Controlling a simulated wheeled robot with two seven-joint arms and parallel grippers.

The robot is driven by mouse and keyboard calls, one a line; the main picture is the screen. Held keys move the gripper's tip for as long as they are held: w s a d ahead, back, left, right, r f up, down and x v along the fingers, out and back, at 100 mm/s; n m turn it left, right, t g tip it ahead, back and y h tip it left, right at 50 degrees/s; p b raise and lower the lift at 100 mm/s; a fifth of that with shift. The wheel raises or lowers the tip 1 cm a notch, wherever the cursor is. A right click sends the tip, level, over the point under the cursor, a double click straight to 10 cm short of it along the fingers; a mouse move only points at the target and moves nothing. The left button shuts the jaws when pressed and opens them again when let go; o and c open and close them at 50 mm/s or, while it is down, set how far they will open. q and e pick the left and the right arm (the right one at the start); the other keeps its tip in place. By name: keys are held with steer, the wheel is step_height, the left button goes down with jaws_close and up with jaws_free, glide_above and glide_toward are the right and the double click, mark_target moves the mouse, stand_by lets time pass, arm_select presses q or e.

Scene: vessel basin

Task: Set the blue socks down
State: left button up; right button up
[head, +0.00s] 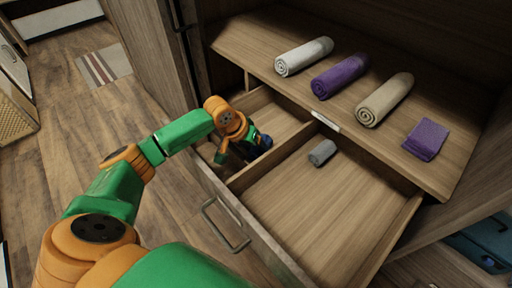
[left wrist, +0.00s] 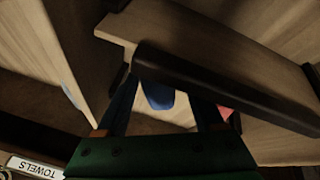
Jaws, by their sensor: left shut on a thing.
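My left gripper (head: 248,150) reaches down into the left compartment of the open wooden drawer (head: 288,262). It is shut on the blue socks (head: 264,141), a dark blue bundle mostly hidden by the gripper. In the left wrist view a blue patch of the socks (left wrist: 158,96) shows between the two dark fingers (left wrist: 165,105). I cannot tell whether the socks touch the drawer floor. My right gripper is not in view.
A divider (head: 262,166) separates the compartments. A grey roll (head: 322,152) lies in the right one, otherwise bare. The shelf above holds a white towel (head: 303,56), purple towel (head: 339,76), beige towel (head: 384,99) and folded purple cloth (head: 426,139). Its front edge overhangs the drawer.

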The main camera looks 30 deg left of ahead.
arm_select(q)
steer(key=o, duration=1.1)
steer(key=shift+f, duration=0.1)
steer(key=shift+c, duration=0.2)
steer(key=p+v, duration=0.2)
steer(key=v, duration=1)
